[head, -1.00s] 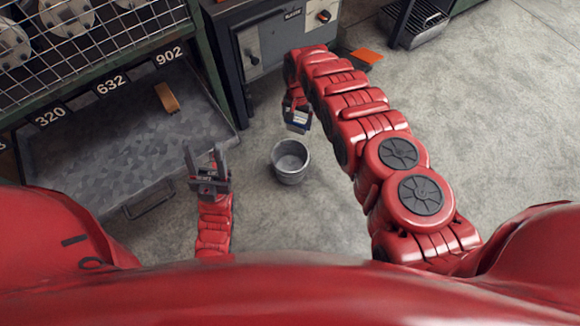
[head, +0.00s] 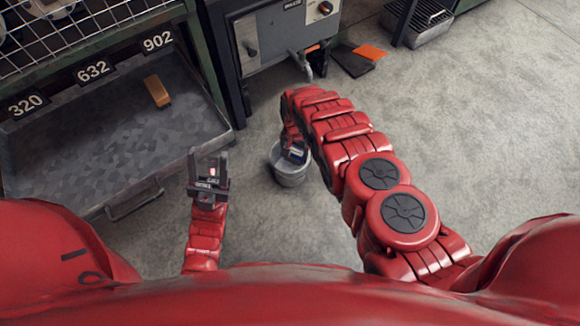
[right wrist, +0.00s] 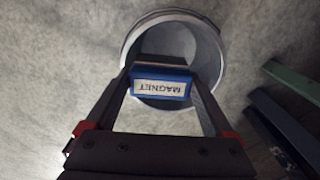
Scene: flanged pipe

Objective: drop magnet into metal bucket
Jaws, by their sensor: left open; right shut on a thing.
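The magnet (right wrist: 165,88) is a blue block with a white label reading MAGNET. My right gripper (right wrist: 163,78) is shut on it in the right wrist view. The metal bucket (head: 291,181) is a grey, open pail standing on the concrete floor. In the right wrist view the bucket (right wrist: 214,58) lies behind the magnet, which covers part of its opening. In the head view my right gripper (head: 295,153) is over the bucket's right part; the exact height above the rim is hard to tell. My left gripper (head: 208,165) is open and empty, left of the bucket.
A grey metal tray (head: 100,165) on a shelf at the left holds an orange-brown block (head: 157,91). A grey cabinet (head: 270,40) stands behind the bucket. An orange piece (head: 370,52) and a dark piece lie on the floor. Floor to the right is clear.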

